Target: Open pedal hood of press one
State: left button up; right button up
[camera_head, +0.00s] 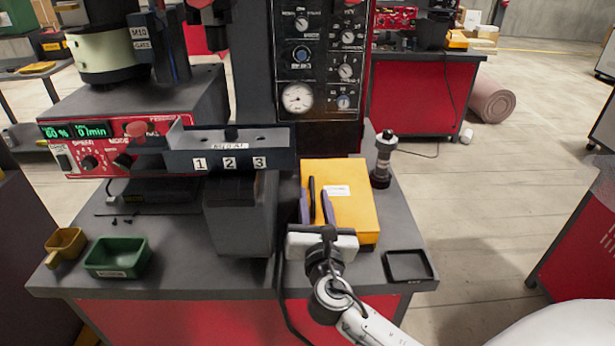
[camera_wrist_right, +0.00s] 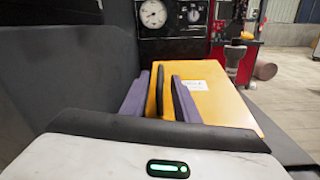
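The pedal hood appears to be the yellow box (camera_head: 352,195) with a white label on its top, on the grey bench in front of the press's black gauge panel (camera_head: 318,60). It looks shut. It also shows in the right wrist view (camera_wrist_right: 225,100). My right gripper (camera_head: 316,207) reaches over its left part from the front, with two purple fingers apart and yellow showing between them. In the right wrist view the fingers (camera_wrist_right: 168,98) point toward the panel. I cannot tell whether they touch the hood. My left gripper is not in view.
A grey rack (camera_head: 228,160) numbered 1, 2, 3 stands close left of my right gripper. A black-and-silver cylinder (camera_head: 383,160) stands at the right, a black tray (camera_head: 408,266) at the front right corner. Green (camera_head: 117,257) and yellow (camera_head: 65,243) bins sit at the left.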

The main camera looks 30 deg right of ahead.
aim_at(311, 185)
jog(key=x, duration=0.7)
jog(key=shift+f, duration=0.15)
grip_shut()
